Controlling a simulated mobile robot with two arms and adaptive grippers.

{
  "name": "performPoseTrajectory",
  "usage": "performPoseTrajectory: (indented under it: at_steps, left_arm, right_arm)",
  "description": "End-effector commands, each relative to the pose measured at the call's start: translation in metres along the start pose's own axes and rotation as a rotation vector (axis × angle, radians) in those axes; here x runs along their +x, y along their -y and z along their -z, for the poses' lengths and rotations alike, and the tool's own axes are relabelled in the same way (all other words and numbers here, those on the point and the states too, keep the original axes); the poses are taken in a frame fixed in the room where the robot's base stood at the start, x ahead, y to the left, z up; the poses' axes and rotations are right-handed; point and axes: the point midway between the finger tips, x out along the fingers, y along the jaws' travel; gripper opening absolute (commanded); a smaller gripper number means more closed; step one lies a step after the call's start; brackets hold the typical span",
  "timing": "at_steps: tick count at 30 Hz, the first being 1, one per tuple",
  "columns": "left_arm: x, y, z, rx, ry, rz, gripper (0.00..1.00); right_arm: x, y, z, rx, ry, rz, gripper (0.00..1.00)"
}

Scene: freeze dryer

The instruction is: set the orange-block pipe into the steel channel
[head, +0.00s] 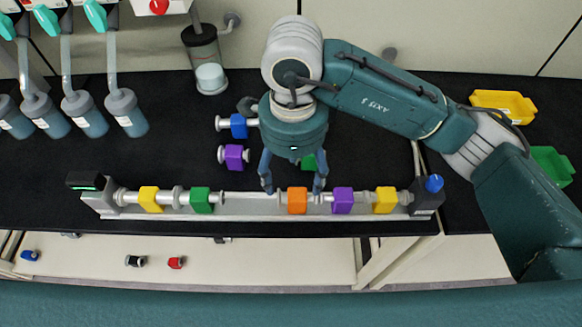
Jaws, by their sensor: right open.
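The orange-block pipe (297,201) is at the steel channel (240,211), in line with the other block pipes and beside the purple one on its right. Whether it is fully seated I cannot tell. My right gripper (293,187) points down over the channel with its two fingers spread, one left of the orange block and one at its right side. Its jaws are open, and the fingers hide parts of the pipe's ends. My left gripper is out of view.
The channel also holds yellow (150,199), green (201,200), purple (342,201) and yellow (385,200) block pipes. Behind it lie blue (238,126) and purple (234,157) ones, and a green block (308,161) partly hidden by my gripper. Yellow (503,106) and green (552,167) bins stand right.

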Motion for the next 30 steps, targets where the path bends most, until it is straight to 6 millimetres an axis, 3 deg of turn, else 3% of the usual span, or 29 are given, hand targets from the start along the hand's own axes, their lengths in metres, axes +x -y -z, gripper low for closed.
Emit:
performPoseTrajectory:
  at_steps: [12,18,30]
  left_arm:
    - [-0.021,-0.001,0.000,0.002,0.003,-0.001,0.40]
    - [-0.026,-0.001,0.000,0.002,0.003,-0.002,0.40]
    - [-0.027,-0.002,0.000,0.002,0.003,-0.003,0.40]
  right_arm:
    - [0.069,-0.003,0.000,0.001,0.001,-0.009,0.68]
    - [0.094,-0.002,-0.001,0.000,0.003,-0.007,0.68]
    - [0.102,-0.002,-0.001,-0.001,0.004,-0.004,0.68]
